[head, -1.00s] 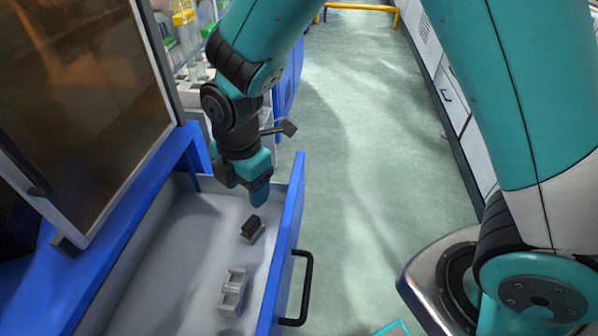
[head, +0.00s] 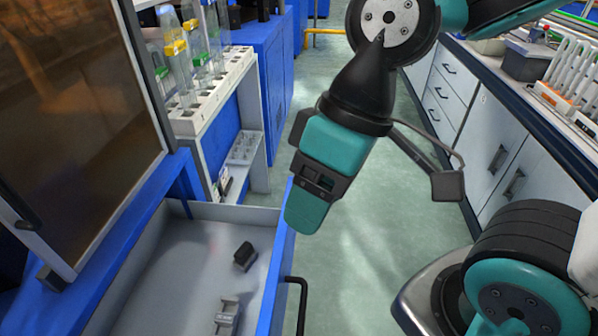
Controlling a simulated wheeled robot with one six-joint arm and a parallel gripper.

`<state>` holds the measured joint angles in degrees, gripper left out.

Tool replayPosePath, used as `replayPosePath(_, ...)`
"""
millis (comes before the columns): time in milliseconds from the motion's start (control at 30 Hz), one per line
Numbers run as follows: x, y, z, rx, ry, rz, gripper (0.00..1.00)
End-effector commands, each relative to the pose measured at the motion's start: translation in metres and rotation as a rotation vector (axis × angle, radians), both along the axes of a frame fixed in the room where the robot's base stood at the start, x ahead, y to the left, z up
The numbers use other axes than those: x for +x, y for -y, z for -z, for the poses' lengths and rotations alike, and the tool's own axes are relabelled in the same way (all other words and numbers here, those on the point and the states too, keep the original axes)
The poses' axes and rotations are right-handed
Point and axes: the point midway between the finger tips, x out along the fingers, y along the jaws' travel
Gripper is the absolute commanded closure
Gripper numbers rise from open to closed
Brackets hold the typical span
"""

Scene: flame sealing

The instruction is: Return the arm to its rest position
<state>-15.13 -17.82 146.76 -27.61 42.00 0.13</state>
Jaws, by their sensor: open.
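My gripper (head: 303,185) is teal and dark grey. It hangs in front of the open drawer's right wall and over the aisle floor, clear of the objects in the drawer. It is open, and nothing shows held in it. Its fingers are seen edge-on, so the gap between them is hard to see. My arm comes in from the upper right and bends above the gripper. A small bracket with a cable sticks out to the right of the wrist.
The open drawer (head: 190,255) holds a small dark block (head: 244,256) and a grey holder (head: 228,316). A brown-glazed cabinet door (head: 70,120) stands left. A white tube rack (head: 215,95) is behind. A counter with drawers (head: 450,85) lines the right. The green aisle floor is clear.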

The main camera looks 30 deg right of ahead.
Motion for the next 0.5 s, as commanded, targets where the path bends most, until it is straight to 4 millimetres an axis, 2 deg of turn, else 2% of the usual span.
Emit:
replayPosePath(167,0.0,0.0,-0.03,0.001,0.001,-0.001,0.38)
replayPosePath(500,0.001,0.0,-0.141,0.0,0.002,-0.001,0.38)
